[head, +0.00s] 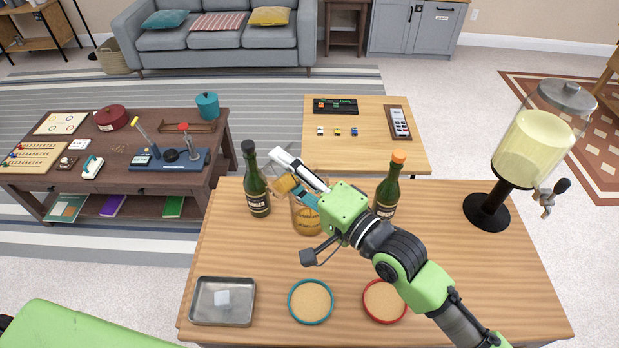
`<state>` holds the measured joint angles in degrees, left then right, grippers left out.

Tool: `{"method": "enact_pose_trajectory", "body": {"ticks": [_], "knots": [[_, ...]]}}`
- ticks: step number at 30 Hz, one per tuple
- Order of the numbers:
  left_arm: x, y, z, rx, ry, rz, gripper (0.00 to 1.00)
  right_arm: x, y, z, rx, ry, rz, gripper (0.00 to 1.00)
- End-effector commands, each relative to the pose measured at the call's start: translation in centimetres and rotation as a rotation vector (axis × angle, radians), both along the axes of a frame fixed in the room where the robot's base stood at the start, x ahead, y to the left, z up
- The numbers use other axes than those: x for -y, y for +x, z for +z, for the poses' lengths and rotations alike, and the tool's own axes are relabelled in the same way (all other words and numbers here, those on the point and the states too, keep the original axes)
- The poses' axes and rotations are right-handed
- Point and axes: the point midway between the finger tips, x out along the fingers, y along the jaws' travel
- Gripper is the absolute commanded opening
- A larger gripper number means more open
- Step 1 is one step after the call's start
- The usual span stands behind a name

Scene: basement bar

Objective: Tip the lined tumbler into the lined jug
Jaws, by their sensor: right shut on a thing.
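My right gripper (299,175) reaches in from the lower right and is shut on a clear tumbler (284,184) holding amber liquid. The tumbler is tilted, above and at the upper left of the jug; the fingers partly cover it. The lined jug (307,222) stands upright on the wooden bar table, with amber liquid and marks on its side. The gripper hides part of its top and right side. I cannot tell whether liquid is passing between them or whether they touch. My left gripper is not in view.
A dark-capped green bottle (255,182) stands close left of the jug; an orange-capped bottle (387,188) stands to the right. Nearer are a metal tray (246,313), a teal-rimmed coaster (311,301) and a red-rimmed one (385,300). A drink dispenser (530,150) stands far right.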

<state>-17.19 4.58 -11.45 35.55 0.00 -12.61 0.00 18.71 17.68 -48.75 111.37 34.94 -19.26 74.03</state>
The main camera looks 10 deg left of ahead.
Motion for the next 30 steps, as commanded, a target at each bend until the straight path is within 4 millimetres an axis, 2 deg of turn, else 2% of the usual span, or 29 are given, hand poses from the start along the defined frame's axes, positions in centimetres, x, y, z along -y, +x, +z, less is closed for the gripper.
{"method": "enact_pose_trajectory", "body": {"ticks": [18, 26, 28, 30], "knots": [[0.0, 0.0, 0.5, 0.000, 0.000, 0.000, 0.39, 0.2, 0.4, -0.5, -0.111, 0.072, -0.001, 0.17], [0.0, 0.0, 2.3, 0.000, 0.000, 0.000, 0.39, 0.6, 0.9, 0.5, -0.242, 0.156, -0.001, 0.17], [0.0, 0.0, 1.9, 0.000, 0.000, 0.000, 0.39, 0.5, 0.9, 0.2, -0.236, 0.153, 0.000, 0.17], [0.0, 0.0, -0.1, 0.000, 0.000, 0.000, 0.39, 0.3, 0.5, -1.2, -0.146, 0.096, 0.002, 0.17]]}}
